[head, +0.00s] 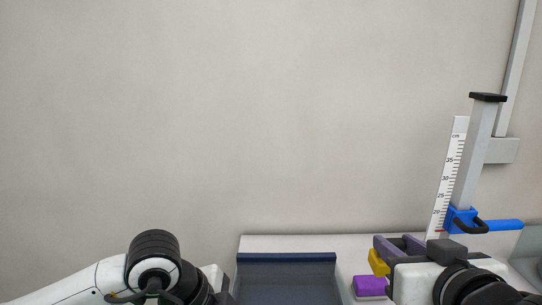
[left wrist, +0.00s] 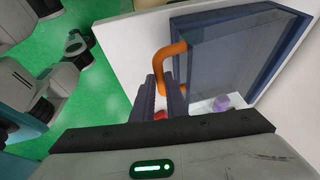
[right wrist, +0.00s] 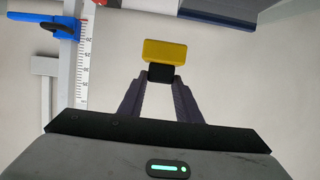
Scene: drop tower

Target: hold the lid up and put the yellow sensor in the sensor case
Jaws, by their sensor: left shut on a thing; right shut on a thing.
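The yellow sensor (right wrist: 164,52) sits on a black block between the fingertips of my right gripper (right wrist: 160,76). The gripper is shut on it. The head view shows the sensor (head: 378,263) low at the right, held near the purple block. My left gripper (left wrist: 162,88) is shut on the orange handle (left wrist: 163,70) of the lid. The lid (left wrist: 225,62) is a see-through grey pane with a dark blue frame. In the head view, a dark blue edge (head: 287,257) shows at bottom centre. The left fingers are hidden there, and the case interior is not clear.
A purple block (head: 370,287) lies on the white table, right of the blue-edged part. At the right stands a grey tower (head: 474,150) with a ruler (head: 449,175) and a blue clamp (head: 485,223) close to my right arm. A small red thing (left wrist: 160,114) shows by the left fingers.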

